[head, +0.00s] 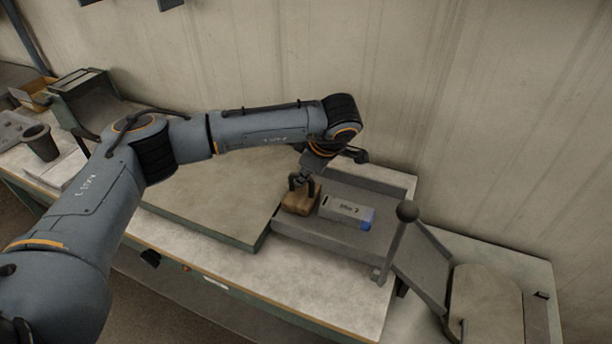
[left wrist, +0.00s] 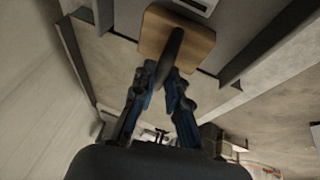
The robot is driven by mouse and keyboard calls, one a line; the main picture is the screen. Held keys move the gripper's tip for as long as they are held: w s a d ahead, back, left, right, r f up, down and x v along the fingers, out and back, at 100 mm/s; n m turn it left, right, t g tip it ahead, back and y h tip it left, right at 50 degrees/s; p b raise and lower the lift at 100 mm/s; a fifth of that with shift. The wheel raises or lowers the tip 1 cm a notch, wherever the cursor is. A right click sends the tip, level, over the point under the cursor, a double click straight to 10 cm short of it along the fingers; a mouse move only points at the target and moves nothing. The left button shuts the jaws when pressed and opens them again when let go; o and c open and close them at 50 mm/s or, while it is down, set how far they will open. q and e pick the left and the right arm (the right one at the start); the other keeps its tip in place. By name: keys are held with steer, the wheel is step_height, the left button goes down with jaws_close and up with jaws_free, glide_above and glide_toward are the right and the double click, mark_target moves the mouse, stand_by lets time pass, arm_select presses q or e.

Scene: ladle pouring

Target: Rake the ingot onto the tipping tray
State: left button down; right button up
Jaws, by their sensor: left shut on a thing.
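The ingot (head: 345,211), a pale grey bar with a blue right end, lies in the grey tipping tray (head: 325,238), between its low walls. A small wooden rake block (head: 299,203) stands just left of the ingot; I cannot tell whether they touch. My left gripper (head: 303,181) is above the block, shut on its dark upright handle. In the left wrist view the gripper (left wrist: 163,77) has its blue-padded fingers around the handle, with the wooden block (left wrist: 188,38) beyond. Part of the pale ingot (left wrist: 196,5) shows at the top edge. My right gripper is out of view.
A flat slab (head: 205,205) adjoins the tray on the left. A lever with a round knob (head: 407,211) stands at the tray's right end. Beyond it are a sloping chute (head: 424,268) and a rounded pad (head: 487,303). A dark cup (head: 40,142) stands far left.

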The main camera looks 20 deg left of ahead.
arm_select(q)
steer(key=shift+a+r+p, duration=0.4)
steer(key=shift+r, duration=0.25)
step_height(320, 180, up, 2)
steer(key=shift+r+p, duration=0.1)
steer(key=shift+p, duration=0.3)
steer(key=shift+a+r+p, duration=0.2)
steer(key=shift+r+p, duration=0.2)
steer(key=shift+r, duration=0.5)
steer(key=shift+a+r+p, duration=0.15)
steer(key=shift+r+p, duration=0.2)
steer(key=shift+r, duration=0.5)
